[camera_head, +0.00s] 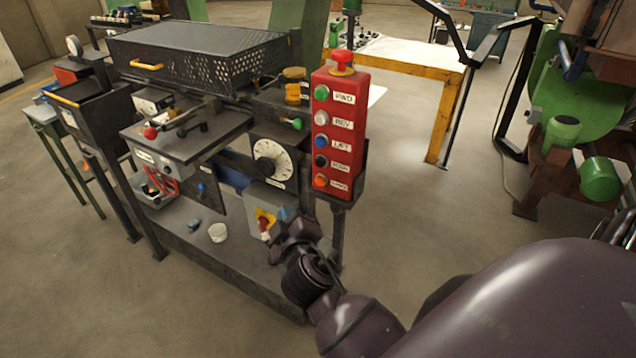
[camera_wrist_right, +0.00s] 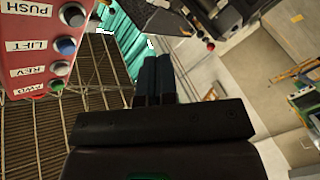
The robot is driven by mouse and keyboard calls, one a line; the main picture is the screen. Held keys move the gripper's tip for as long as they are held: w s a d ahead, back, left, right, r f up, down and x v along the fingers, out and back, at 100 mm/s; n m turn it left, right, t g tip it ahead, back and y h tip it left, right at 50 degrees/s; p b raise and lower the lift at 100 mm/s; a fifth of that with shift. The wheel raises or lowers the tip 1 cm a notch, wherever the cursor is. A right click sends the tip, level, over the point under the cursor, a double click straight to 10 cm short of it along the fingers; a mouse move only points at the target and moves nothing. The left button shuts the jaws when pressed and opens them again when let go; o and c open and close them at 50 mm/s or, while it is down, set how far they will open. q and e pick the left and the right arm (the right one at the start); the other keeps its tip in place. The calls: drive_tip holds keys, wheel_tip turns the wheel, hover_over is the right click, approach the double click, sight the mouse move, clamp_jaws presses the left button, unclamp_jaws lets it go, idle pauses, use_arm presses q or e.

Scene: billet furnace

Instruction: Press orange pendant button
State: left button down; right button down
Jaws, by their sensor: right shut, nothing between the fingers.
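The red pendant box (camera_head: 339,120) stands upright on a dark post, with a column of labelled buttons and a red knob on top. The orange button (camera_head: 320,181) is the lowest of the column, below a black one. In the right wrist view the pendant (camera_wrist_right: 20,55) fills the upper left corner, upside down, and its orange button is out of frame. My right gripper (camera_head: 284,212) is below and left of the orange button, apart from the pendant. Its fingers (camera_wrist_right: 156,68) are together and empty. My left gripper is not in view.
A grey control box with a yellow plate and red switch (camera_head: 263,224) is close beside my right gripper. A dial (camera_head: 272,163) is left of the pendant. Open floor lies right of the pendant.

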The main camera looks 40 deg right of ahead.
drive_tip(key=shift+w+d+p, duration=0.25)
drive_tip(key=shift+w+d, duration=0.3)
drive_tip(key=shift+d, duration=0.8)
drive_tip(key=shift+w+d+p, duration=0.2)
drive_tip(key=shift+w+d, duration=0.35)
drive_tip(key=shift+d, duration=0.8)
drive_tip(key=shift+w+d+p, duration=0.25)
drive_tip(key=shift+w+d, duration=0.3)
drive_tip(key=shift+d, duration=0.8)
drive_tip(key=shift+w+d, duration=0.2)
drive_tip(key=shift+d, duration=0.2)
drive_tip(key=shift+w+d, duration=0.15)
drive_tip(key=shift+d, duration=0.3)
drive_tip(key=shift+a, duration=0.2)
drive_tip(key=shift+s+a, duration=0.35)
drive_tip(key=shift+a, duration=0.3)
drive_tip(key=shift+s+a, duration=0.3)
drive_tip(key=shift+a, duration=0.5)
drive_tip(key=shift+s+a, duration=0.35)
drive_tip(key=shift+a, duration=0.4)
drive_tip(key=shift+s+a, duration=0.3)
drive_tip(key=shift+a, duration=0.5)
